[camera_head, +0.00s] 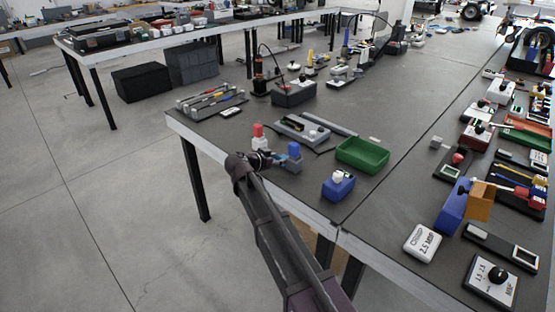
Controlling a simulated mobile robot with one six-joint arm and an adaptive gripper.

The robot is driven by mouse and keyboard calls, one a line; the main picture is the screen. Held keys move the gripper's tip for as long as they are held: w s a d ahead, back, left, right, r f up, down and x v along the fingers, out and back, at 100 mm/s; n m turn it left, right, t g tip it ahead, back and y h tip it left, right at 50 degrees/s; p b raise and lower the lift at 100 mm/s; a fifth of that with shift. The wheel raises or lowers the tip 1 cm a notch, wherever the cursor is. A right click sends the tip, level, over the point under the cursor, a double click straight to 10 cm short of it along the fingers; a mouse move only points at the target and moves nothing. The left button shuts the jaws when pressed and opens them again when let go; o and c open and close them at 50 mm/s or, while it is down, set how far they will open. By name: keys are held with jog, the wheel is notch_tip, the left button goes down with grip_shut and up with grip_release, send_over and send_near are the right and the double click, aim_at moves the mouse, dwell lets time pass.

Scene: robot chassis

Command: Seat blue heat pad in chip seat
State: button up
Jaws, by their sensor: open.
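My gripper (264,159) is a small dark shape at the end of my arm, over the near left edge of the table. It is open, and I see nothing held in it. Just right of it a small blue block (293,150) stands on or against a grey-blue holder (290,163). A larger blue block (338,188) with a white top sits further right near the front edge. I cannot tell for sure which blue piece is the heat pad. The chip seat is not clearly identifiable; the grey-blue holder is partly hidden by my gripper.
A red-and-white piece (259,136) stands close behind my gripper. A green tray (362,154) and a grey fixture (302,130) lie beyond. The right table side is crowded with devices, including an orange-brown block (478,204). Bare tabletop (385,210) shows right of the larger blue block.

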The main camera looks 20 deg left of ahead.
jog(key=shift+r, duration=0.15)
jog(key=shift+s+r+p, duration=0.1)
jog(key=shift+p, duration=0.2)
jog(key=p+v, duration=0.4)
jog(key=v, duration=0.7)
jog(key=shift+s+a, duration=0.2)
jog(key=shift+s, duration=0.1)
jog(key=shift+s, duration=0.1)
jog(key=shift+c, duration=0.2)
